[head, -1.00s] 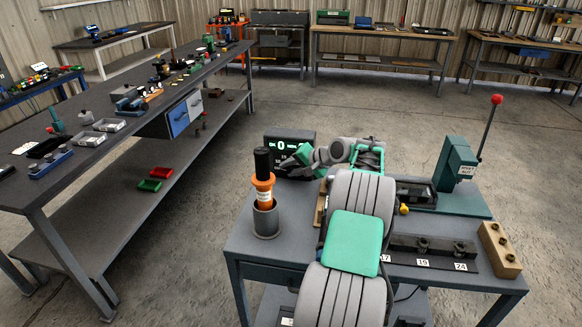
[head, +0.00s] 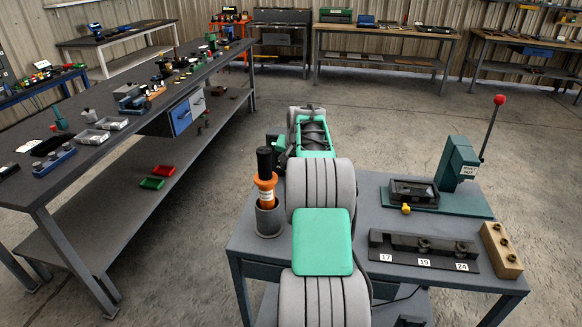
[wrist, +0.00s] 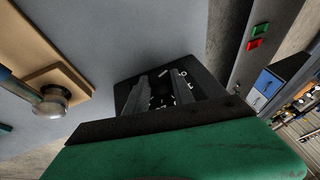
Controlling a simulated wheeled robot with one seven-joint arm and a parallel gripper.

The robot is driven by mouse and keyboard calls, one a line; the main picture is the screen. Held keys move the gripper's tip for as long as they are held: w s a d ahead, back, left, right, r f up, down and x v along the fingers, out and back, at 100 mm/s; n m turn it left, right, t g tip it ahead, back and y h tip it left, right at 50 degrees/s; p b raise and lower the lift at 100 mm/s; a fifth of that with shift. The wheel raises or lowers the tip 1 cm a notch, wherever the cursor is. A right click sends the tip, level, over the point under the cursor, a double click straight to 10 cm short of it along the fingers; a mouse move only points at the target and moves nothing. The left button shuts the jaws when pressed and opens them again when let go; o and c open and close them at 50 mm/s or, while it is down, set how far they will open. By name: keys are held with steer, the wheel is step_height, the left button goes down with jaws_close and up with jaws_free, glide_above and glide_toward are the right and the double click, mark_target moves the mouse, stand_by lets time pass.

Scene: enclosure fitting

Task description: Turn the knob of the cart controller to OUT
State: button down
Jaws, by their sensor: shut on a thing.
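The cart controller (wrist: 186,76) is a black box with white marks on its face, ahead of my gripper in the wrist view. My gripper (wrist: 167,88) has its two grey fingers against that face, shut on the knob between them. The knob is dark and mostly hidden by the fingers, and its pointing direction cannot be read. The white marks are too small and tilted to read. In the head view my arm hides the controller almost wholly, and the fingertips are out of sight.
An orange-and-black tool in a grey cup (head: 268,222) stands close left of my arm on the cart (head: 400,308). A green lever press (head: 458,165), a dark socket rail (head: 420,250) and a wooden block (head: 500,250) stand to the right. A round-topped metal post (wrist: 53,100) is nearby.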

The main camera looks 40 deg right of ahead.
steer(key=shift+w+r, duration=0.1)
stand_by(0.3)
steer(key=c, duration=1.1)
jaws_free()
steer(key=v, duration=0.7)
steer(key=shift+a+r+b, duration=0.1)
steer(key=shift+r+b, duration=0.2)
